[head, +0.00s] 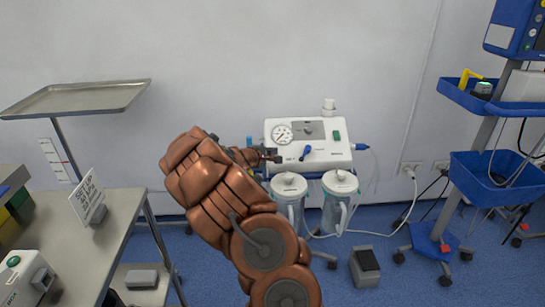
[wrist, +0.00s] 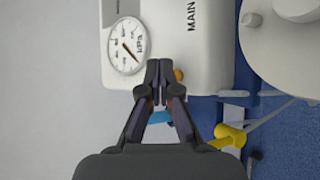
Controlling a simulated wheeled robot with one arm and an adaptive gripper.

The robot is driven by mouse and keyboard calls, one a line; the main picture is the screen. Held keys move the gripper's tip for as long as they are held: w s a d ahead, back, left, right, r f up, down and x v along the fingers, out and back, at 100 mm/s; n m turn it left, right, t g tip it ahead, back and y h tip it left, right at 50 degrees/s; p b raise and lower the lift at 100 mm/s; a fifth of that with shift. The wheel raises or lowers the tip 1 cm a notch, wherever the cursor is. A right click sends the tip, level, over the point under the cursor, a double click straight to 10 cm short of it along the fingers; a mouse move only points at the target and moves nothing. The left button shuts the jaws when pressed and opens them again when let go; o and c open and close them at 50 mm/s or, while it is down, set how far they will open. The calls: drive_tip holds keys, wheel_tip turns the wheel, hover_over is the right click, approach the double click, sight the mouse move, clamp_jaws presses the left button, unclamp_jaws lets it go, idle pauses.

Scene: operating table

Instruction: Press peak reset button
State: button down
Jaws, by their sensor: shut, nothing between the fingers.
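A white suction machine (head: 330,150) with a round dial gauge (head: 283,134) stands by the wall, above two lidded jars. The machine also fills the top of the wrist view (wrist: 170,40), with its gauge (wrist: 128,45) left of my fingertips. My gripper (head: 275,155) is at the machine's lower left front in the head view. In the wrist view my gripper (wrist: 159,68) is shut and empty, its tips over the machine's edge. A small orange round part (wrist: 179,75) shows just beside the tips, partly hidden. I cannot read a peak reset label; contact is unclear.
A green switch (head: 337,135) and a blue lever (head: 305,152) are on the machine's front. The jars (head: 289,185) hang close below my gripper. A metal table (head: 75,255) is at left, and a trolley with blue baskets (head: 490,170) at right.

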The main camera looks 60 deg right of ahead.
idle(0.3)
drive_tip(key=shift+s+a+r, duration=0.3)
drive_tip(key=shift+a+r, duration=0.1)
drive_tip(key=shift+r, duration=0.25)
drive_tip(key=shift+s+a+r, duration=0.3)
drive_tip(key=shift+a+r, duration=0.1)
drive_tip(key=shift+r, duration=0.25)
drive_tip(key=shift+s+a+r, duration=0.3)
drive_tip(key=shift+a+r, duration=0.1)
drive_tip(key=shift+r, duration=0.25)
